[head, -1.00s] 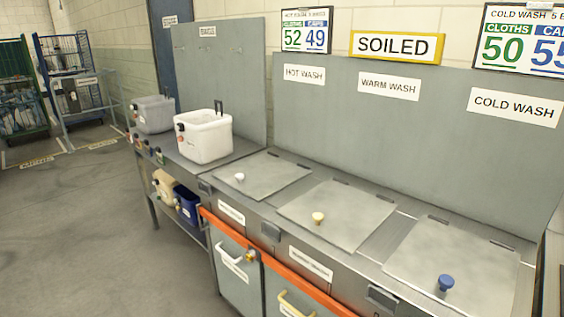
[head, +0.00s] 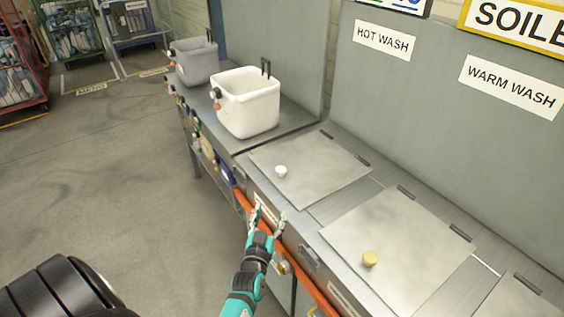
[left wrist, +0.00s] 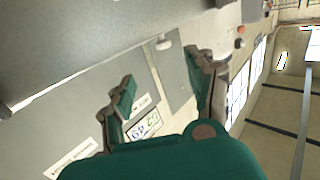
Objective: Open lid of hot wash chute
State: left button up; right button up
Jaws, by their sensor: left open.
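The hot wash lid (head: 318,160) is a flat grey metal plate lying shut on the counter below the HOT WASH sign (head: 384,40). In the left wrist view the knob (left wrist: 164,45) shows beyond and between the fingers. My left gripper (head: 270,212) is open and empty, by the counter's front edge, nearer the camera than the knob and apart from it. In the left wrist view its two fingers (left wrist: 160,85) are spread. My right gripper is not in view.
The warm wash lid (head: 395,245) with a yellow knob (head: 370,259) is shut to the right. A white bin (head: 250,106) and a grey bin (head: 197,63) stand to the left. An orange rail (head: 310,280) runs along the front. The floor at left is mostly clear.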

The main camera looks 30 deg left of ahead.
aim_at(280, 173)
pick_arm(q)
jog(key=b+x, duration=0.3)
jog(key=x, duration=0.2)
jog(key=b+x, duration=0.3)
jog(key=x, duration=0.3)
jog(key=r+b+x, duration=0.1)
jog(key=b+x, duration=0.2)
jog(key=x, duration=0.3)
jog(key=shift+s+a+b, duration=0.15)
jog(key=shift+a+b, duration=0.05)
jog(key=shift+b, duration=0.2)
jog(key=shift+w+a, duration=0.15)
jog(key=shift+w, duration=0.15)
jog(key=shift+r, duration=0.1)
jog(key=shift+c, duration=0.3)
grip_shut()
